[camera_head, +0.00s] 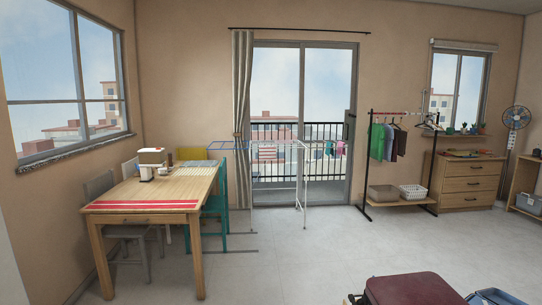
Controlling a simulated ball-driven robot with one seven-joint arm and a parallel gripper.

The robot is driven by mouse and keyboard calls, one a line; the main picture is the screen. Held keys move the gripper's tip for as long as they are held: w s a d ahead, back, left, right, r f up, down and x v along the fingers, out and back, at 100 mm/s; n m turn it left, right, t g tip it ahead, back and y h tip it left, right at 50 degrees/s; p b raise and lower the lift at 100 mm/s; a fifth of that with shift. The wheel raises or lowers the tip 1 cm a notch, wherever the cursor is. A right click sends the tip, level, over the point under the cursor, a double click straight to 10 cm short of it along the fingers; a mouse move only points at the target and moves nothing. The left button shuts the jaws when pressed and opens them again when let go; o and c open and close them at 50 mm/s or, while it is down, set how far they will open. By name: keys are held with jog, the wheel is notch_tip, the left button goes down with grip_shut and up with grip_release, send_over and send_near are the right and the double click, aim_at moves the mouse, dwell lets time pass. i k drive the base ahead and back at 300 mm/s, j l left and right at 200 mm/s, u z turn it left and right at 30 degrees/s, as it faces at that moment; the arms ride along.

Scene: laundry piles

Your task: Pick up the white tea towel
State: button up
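I cannot make out a white tea towel for certain. A white drying rack (300,180) stands in front of the glass balcony door, and a few coloured cloths show around its top, too small to tell apart. My gripper is not in view.
A wooden table (150,192) with a red striped runner (140,205) and several chairs stands at left. A dark red upholstered seat (412,290) is at the bottom right. A clothes rail (400,150) and wooden drawers (470,182) stand at the back right. The middle floor is clear.

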aim_at(266, 152)
jog(key=i+u, duration=0.2)
jog(key=i, duration=5.85)
